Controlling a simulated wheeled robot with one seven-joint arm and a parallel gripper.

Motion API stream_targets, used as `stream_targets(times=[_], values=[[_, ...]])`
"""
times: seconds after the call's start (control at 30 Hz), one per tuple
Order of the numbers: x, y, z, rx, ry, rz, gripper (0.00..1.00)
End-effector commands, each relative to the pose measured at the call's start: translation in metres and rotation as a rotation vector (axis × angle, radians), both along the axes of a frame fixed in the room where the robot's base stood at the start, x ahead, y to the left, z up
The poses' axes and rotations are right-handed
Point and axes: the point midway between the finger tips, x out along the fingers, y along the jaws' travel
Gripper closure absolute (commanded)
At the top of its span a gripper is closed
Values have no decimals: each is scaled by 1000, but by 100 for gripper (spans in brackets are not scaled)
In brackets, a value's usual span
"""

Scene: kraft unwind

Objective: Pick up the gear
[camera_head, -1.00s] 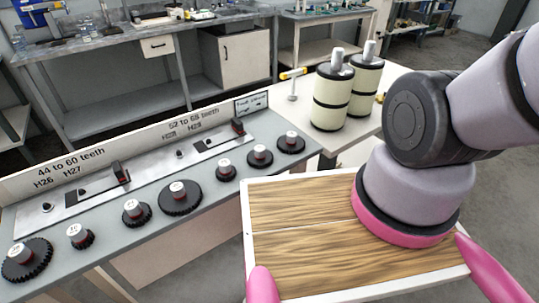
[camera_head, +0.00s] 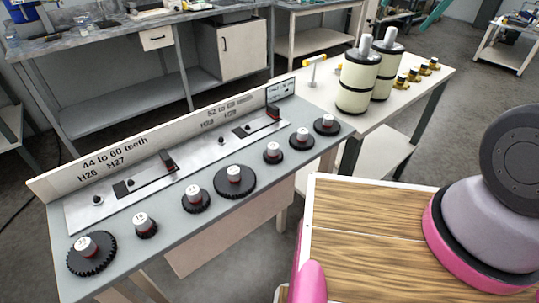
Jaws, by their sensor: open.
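Several black toothed gears with red and white hubs stand in a row on a grey bench (camera_head: 172,262). The task does not tell which gear is meant. My gripper is outside the view. Only lower links of my arm show at the right, and no gear is seen held.
A sign board (camera_head: 130,158) reading "44 to 60 teeth" runs along the bench's back. Two cream rolls (camera_head: 357,80) and small yellow-black parts (camera_head: 414,77) stand on a white table (camera_head: 436,82) behind. Floor shows between the bench and my wooden deck.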

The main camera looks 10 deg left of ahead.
Motion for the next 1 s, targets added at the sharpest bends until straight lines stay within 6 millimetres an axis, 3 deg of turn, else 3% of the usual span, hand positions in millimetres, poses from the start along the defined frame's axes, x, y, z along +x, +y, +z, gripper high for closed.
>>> stream_targets(times=[0.03,0.23,0.4,0.5,0.7,1.0], values=[[5,27,-18,-6,60,16,4],[4,120,-90,-63,234,2,4],[-24,189,-157,-157,322,-18,4],[-43,217,-190,-207,343,-32,4],[-68,242,-228,-264,354,-52,4],[-71,244,-274,-273,357,-58,4]])
